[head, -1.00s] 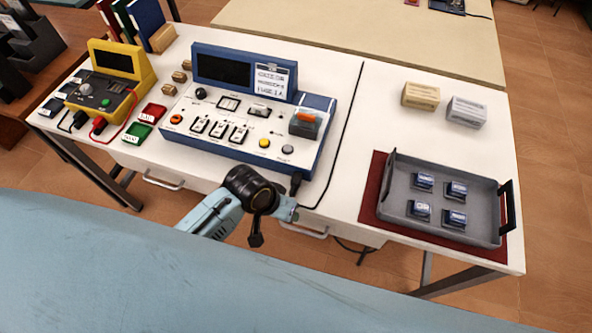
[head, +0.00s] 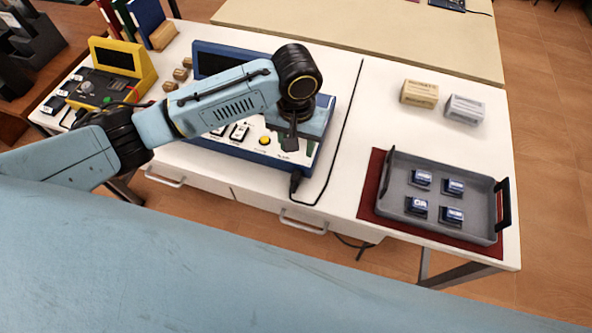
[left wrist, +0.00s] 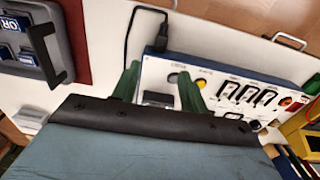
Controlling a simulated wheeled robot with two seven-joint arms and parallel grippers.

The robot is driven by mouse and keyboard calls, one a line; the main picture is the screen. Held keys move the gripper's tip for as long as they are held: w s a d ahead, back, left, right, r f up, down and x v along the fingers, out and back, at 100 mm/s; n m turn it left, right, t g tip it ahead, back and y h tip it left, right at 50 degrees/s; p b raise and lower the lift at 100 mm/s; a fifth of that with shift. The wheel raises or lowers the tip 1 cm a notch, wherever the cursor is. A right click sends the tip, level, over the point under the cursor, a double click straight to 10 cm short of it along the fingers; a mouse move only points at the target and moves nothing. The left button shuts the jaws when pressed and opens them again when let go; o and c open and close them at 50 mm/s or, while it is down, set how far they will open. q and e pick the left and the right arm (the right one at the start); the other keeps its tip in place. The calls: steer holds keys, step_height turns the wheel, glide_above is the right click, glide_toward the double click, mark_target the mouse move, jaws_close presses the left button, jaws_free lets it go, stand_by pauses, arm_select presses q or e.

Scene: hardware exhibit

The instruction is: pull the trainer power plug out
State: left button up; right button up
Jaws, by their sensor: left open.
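The blue-and-white trainer (head: 240,152) stands on the white table, largely covered by my left arm in the head view. Its black power plug (head: 295,183) is seated at the front right corner, with a black cord running from it. In the left wrist view the plug (left wrist: 160,43) shows at the trainer's corner (left wrist: 150,66), beyond the fingertips. My left gripper (left wrist: 159,70) has its two green fingers apart, with nothing held. In the head view the gripper (head: 290,143) hangs over the trainer's right part, behind and above the plug. My right gripper is not in view.
A grey tray (head: 388,200) with several small blue blocks lies on a red mat at right. Two small boxes (head: 420,94) (head: 465,108) stand behind it. A yellow meter (head: 125,62) is at left. The table between cord and tray is clear.

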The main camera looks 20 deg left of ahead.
mark_target(296, 176)
arm_select(q)
step_height(296, 176, down, 13)
steer(key=shift+a+f+b, duration=0.1)
steer(key=shift+b, duration=0.8)
jaws_close()
